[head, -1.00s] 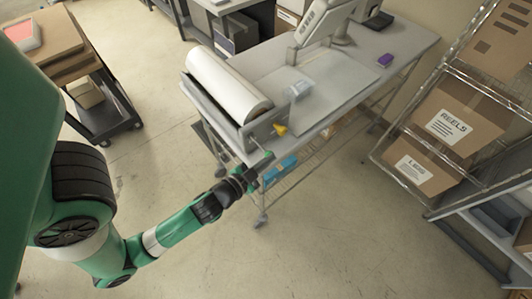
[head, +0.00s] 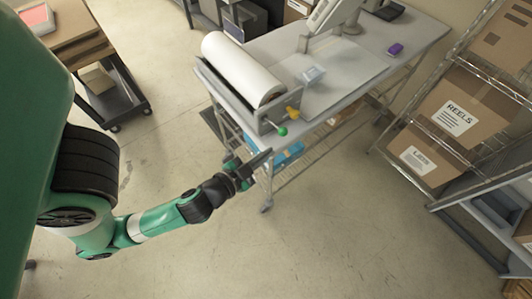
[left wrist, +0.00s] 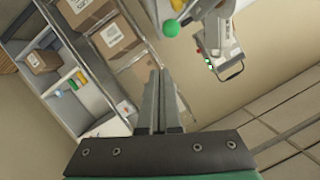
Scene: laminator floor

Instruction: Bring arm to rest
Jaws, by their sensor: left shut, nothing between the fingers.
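My left arm reaches in from the left in the head view. Its gripper (head: 258,164) is shut and empty in front of the near edge of the laminator table (head: 385,42). In the left wrist view, the two fingers of the left gripper (left wrist: 154,75) lie together with nothing between them. The laminator with its white roll (head: 243,68) sits on the table's near left end. A green knob (head: 282,131) and a yellow knob (head: 293,112) stick out of its side. The green knob also shows in the left wrist view (left wrist: 171,28). My right gripper is in neither current view.
A wire rack with boxes (head: 458,115) stands on the right. A dark cart (head: 112,97) with boxes is at the upper left. A purple item (head: 395,49) lies on the table. The floor (head: 320,235) in front is clear.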

